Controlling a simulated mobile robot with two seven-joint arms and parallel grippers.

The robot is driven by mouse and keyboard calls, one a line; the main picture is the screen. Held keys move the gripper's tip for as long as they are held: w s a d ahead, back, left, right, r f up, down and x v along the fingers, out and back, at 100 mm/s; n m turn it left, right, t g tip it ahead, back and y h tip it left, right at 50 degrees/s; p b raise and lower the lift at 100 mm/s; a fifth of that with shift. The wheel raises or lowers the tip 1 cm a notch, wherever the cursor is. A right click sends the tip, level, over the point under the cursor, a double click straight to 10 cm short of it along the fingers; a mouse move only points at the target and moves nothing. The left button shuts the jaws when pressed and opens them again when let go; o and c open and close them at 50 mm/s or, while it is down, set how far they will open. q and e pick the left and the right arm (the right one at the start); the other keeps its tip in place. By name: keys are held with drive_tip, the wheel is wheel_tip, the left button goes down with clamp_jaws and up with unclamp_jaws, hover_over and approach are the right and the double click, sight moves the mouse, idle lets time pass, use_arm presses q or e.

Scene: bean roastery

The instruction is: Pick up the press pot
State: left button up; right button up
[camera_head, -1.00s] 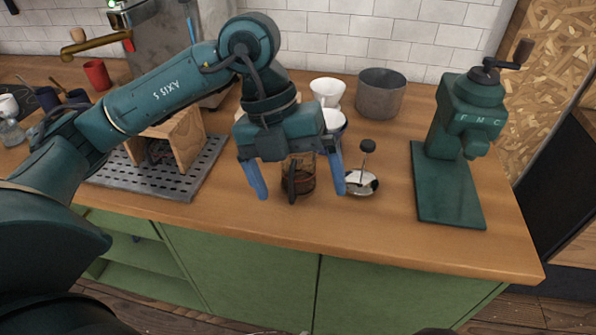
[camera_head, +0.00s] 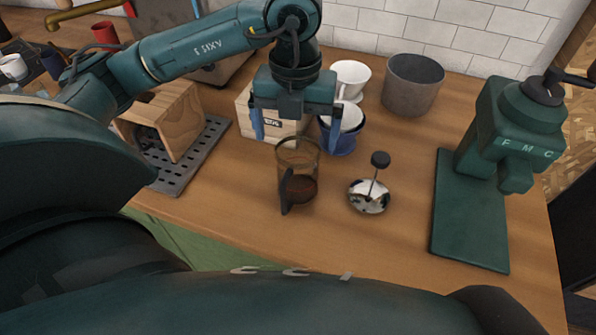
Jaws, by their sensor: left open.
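The press pot (camera_head: 299,172) is a clear glass beaker with a dark handle facing me and dark brown contents low inside. It stands upright on the wooden counter. Its lid with plunger (camera_head: 370,196), a shiny disc with a rod and black knob, lies apart to its right. My left gripper (camera_head: 293,133) is open and empty, its blue fingers pointing down. In the picture the fingers sit above and behind the pot's rim, on either side of it; I see no contact. My right gripper is not in view.
A green hand grinder (camera_head: 508,125) stands at the right. Behind the pot are a wooden box (camera_head: 243,112), a blue cup (camera_head: 342,143), a white dripper (camera_head: 352,76) and a grey canister (camera_head: 413,84). A wooden stand (camera_head: 178,118) on a perforated tray (camera_head: 208,142) is at left.

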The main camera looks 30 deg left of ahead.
sight(297, 162)
use_arm(q)
wheel_tip(297, 162, down, 8)
drive_tip(key=shift+w+f+p, duration=0.1)
drive_tip(key=shift+p, duration=0.6)
drive_tip(key=c, duration=1.3)
